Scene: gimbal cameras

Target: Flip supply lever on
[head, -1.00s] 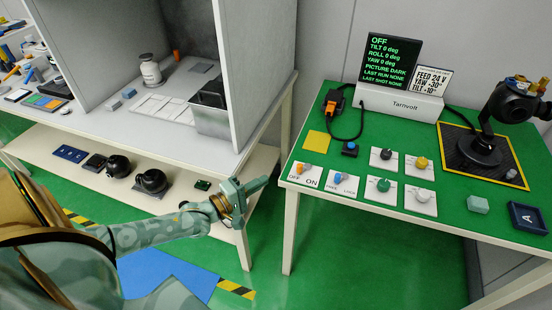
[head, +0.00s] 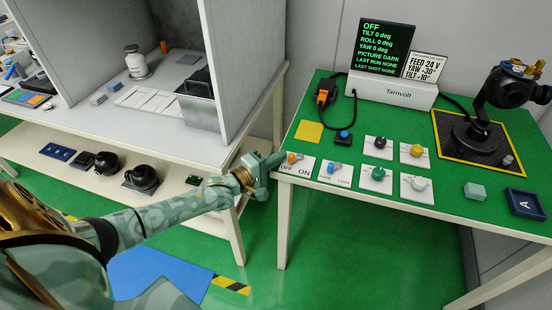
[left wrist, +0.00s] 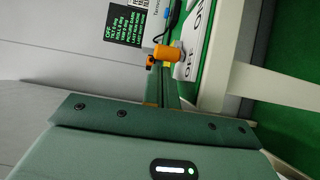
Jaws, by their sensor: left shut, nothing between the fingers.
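The supply lever (head: 292,158) has an orange handle and sits on a white plate (head: 305,168) marked OFF and ON, at the left front corner of the green table. The orange handle (left wrist: 168,52) also shows in the left wrist view, just beyond the fingertips. My left gripper (head: 279,160) is shut and empty, at the table's left edge just left of the lever. Whether the fingertips touch the handle cannot be told. The screen (head: 385,46) reads OFF at the top. My right gripper is not in view.
A blue-knobbed lever plate (head: 335,175) lies right of the supply plate, with several knobs beyond it. A yellow square (head: 309,131) and a blue button (head: 343,137) lie behind. A grey cabinet (head: 245,75) stands left, with a gap before the green table.

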